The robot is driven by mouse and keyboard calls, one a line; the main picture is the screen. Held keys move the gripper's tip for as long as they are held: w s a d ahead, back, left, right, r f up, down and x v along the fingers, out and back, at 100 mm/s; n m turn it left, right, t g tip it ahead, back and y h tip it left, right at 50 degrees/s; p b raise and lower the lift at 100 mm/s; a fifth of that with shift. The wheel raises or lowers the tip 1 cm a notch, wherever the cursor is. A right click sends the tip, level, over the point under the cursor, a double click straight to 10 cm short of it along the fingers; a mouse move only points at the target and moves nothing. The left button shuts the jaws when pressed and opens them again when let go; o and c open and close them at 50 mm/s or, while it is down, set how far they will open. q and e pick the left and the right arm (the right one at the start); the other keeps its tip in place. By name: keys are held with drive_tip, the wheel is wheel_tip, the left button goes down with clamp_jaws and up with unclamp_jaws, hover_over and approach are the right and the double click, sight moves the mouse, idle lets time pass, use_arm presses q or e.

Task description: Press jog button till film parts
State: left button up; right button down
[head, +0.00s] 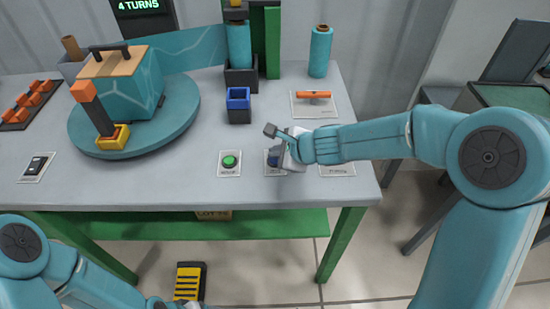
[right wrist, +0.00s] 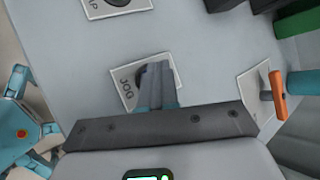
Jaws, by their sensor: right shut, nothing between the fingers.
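The jog button (right wrist: 142,76) is a dark round button on a white card marked JOG in the right wrist view. In the head view its card (head: 272,169) is partly hidden by my right gripper. My right gripper (right wrist: 160,82) is shut and empty, its fingertips over the button and covering part of it. I cannot tell whether they touch it. The teal film (head: 190,50) stretches unbroken from the wrapped box (head: 120,90) on the round turntable (head: 180,125) to the film roll (head: 238,45). My left gripper (head: 160,303) is barely visible at the bottom edge; its fingers are unclear.
A green button (head: 230,161) sits left of the jog card. An orange handle (head: 314,94) is on a card behind my right gripper. A blue-rimmed holder (head: 238,105) and a spare teal roll (head: 320,52) stand further back. A display (head: 138,8) reads 4 TURNS.

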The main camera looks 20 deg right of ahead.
drive_tip(key=shift+f+b, duration=0.35)
drive_tip(key=shift+r, duration=0.1)
idle(0.5)
drive_tip(key=shift+r+p, duration=0.8)
drive_tip(key=shift+p, duration=0.05)
wheel_tip(320, 180, up, 5)
drive_tip(key=p, duration=0.5)
idle(0.5)
